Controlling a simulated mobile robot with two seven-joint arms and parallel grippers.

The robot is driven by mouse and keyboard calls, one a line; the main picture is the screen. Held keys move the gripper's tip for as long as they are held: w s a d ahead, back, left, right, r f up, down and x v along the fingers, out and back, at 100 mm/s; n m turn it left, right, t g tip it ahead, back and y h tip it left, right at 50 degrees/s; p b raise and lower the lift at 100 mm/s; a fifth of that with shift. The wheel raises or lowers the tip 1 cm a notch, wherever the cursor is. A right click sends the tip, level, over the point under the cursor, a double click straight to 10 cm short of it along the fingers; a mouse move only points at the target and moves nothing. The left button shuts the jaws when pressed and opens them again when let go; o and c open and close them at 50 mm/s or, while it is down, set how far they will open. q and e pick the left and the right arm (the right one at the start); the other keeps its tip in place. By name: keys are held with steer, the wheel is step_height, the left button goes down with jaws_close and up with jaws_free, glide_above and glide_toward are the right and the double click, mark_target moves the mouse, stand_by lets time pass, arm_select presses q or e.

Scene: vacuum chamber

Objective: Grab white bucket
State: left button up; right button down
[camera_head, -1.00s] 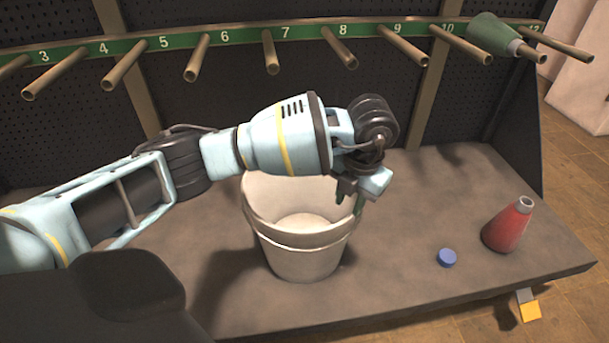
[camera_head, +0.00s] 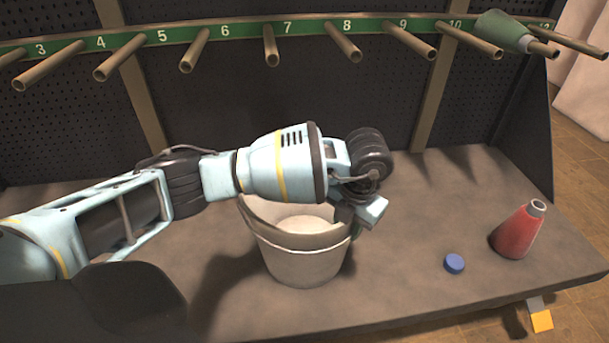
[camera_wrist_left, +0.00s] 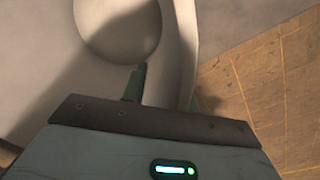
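The white bucket (camera_head: 300,262) stands upright on the dark bench, partly hidden behind my left arm. My left gripper (camera_head: 352,222) is at the right side of its rim, pointing down. In the left wrist view, the bucket (camera_wrist_left: 183,45) fills the upper left, with its round bottom visible inside. One finger of the left gripper (camera_wrist_left: 164,93) is inside the bucket and the other is outside the wall. The wall is between the fingers, with a gap to the inner finger, so the gripper looks open. My right gripper is not in view.
A blue cap (camera_head: 454,263) and a red conical bottle (camera_head: 518,232) are on the bench (camera_head: 420,290) to the right. A numbered rack with pegs (camera_head: 270,45) runs along the back, with a green cone (camera_head: 503,30) on a right-hand peg. The bench is clear between bucket and cap.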

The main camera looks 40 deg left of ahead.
arm_select(q)
jaws_close()
steer(key=shift+r, duration=0.1)
stand_by(1.2)
